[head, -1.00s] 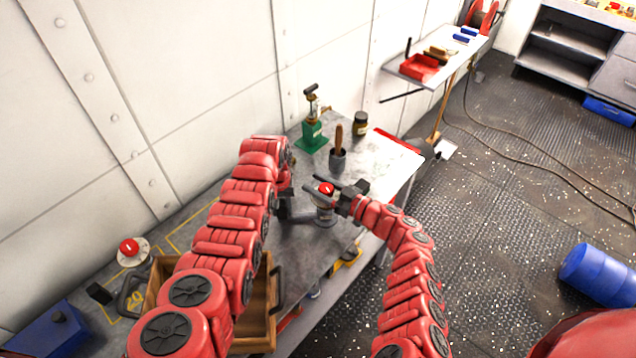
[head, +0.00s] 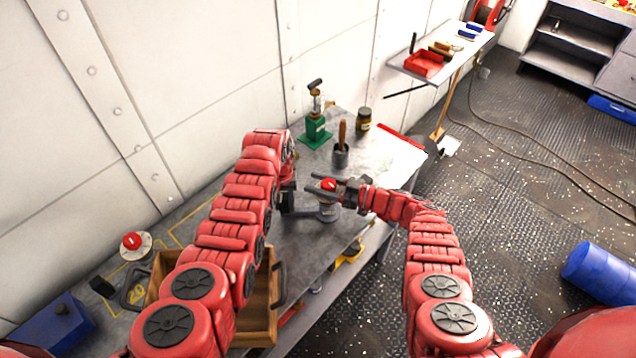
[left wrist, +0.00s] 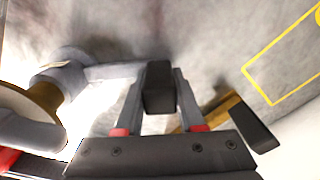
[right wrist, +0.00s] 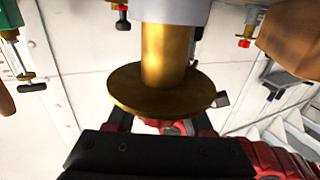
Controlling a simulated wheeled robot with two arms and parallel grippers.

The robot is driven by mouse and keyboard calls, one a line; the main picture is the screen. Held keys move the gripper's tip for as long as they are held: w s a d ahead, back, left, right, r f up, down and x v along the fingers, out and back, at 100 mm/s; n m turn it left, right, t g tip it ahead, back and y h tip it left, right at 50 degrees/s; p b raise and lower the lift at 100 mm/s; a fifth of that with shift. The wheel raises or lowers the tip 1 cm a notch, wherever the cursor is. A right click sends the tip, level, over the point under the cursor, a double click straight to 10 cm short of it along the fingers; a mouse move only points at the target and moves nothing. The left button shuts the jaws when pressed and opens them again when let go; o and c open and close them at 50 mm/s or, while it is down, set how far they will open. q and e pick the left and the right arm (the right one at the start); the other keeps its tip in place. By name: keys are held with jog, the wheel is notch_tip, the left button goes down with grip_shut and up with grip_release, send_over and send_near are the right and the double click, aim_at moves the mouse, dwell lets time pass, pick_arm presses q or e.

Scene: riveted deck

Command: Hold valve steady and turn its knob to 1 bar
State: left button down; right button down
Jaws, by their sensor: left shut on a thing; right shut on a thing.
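The valve (head: 327,212) stands on the grey workbench, with its red knob (head: 329,184) on top. In the left wrist view, its grey body (left wrist: 66,78) has a side pipe (left wrist: 112,72) reaching to a dark block (left wrist: 159,88). My left gripper (head: 287,198) is shut on that dark end of the side pipe, left of the valve. My right gripper (head: 322,186) is shut on the red knob from the right. In the right wrist view, a brass disc (right wrist: 150,92) hides most of the knob (right wrist: 172,127). I cannot read any pressure scale.
A cup with a wooden-handled tool (head: 341,150), a green-based device (head: 316,130) and a jar (head: 363,119) stand behind the valve. A wooden drawer-like box (head: 262,318) is at the front left. Another red-knobbed dial (head: 132,242) lies farther left.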

pick_arm(q)
jog(key=shift+s+a+f, duration=0.1)
jog(key=shift+a+f, duration=0.05)
pick_arm(e)
jog(key=shift+w+r, duration=0.1)
jog(key=shift+r, duration=0.35)
jog(key=shift+c, duration=1.4)
grip_release()
jog(key=shift+f, duration=0.1)
jog(key=shift+d, duration=0.1)
jog(key=shift+s+d+f, duration=0.1)
jog(key=shift+s+d, duration=0.15)
jog(key=shift+s, duration=0.05)
jog(key=v, duration=1.1)
jog(key=shift+d, duration=0.1)
pick_arm(q)
jog(key=shift+c, duration=2.2)
grip_release()
